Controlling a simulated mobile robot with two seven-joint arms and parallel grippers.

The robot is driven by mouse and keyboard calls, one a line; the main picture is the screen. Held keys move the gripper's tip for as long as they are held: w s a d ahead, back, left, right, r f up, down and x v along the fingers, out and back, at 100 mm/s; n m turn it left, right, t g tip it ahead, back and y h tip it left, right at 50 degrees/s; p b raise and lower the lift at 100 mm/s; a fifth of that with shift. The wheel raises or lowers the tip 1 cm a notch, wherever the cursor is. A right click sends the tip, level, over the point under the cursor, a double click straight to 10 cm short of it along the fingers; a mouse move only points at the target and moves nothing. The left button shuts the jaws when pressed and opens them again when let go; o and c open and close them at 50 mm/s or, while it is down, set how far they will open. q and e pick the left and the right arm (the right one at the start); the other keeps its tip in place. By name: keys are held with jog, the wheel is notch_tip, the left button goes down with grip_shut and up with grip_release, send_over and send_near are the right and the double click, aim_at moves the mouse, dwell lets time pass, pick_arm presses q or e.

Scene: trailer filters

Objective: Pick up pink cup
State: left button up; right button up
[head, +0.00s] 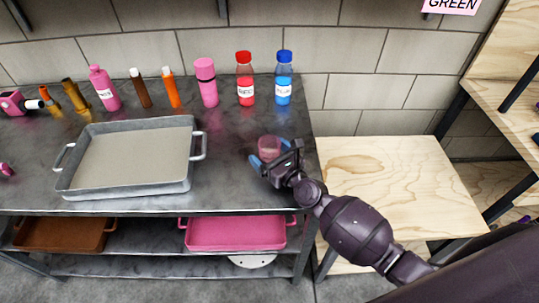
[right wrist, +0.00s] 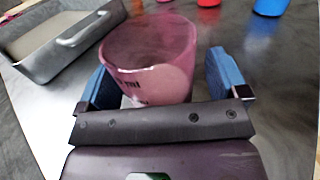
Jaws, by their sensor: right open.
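The pink cup (head: 269,146) is translucent and stands upright on the dark metal table near its right side. In the right wrist view the cup (right wrist: 150,58) sits between the two blue fingers, with dark print low on its near side. My right gripper (head: 268,160) is open around the cup. In the right wrist view a gap shows between the cup and the right finger of the gripper (right wrist: 160,85); whether the left finger touches it I cannot tell. The cup's base is partly hidden by the gripper. My left gripper is not in view.
A grey metal tray (head: 127,194) lies left of the cup. Red (head: 244,78) and blue (head: 284,77) bottles stand behind it, with several more bottles to the left. A lower wooden table (head: 400,180) adjoins on the right. A pink tray (head: 236,233) is on the shelf below.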

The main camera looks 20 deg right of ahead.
jog(key=shift+w, duration=0.1)
jog(key=c, duration=1)
jog(key=shift+c, duration=0.2)
jog(key=shift+r, duration=0.15)
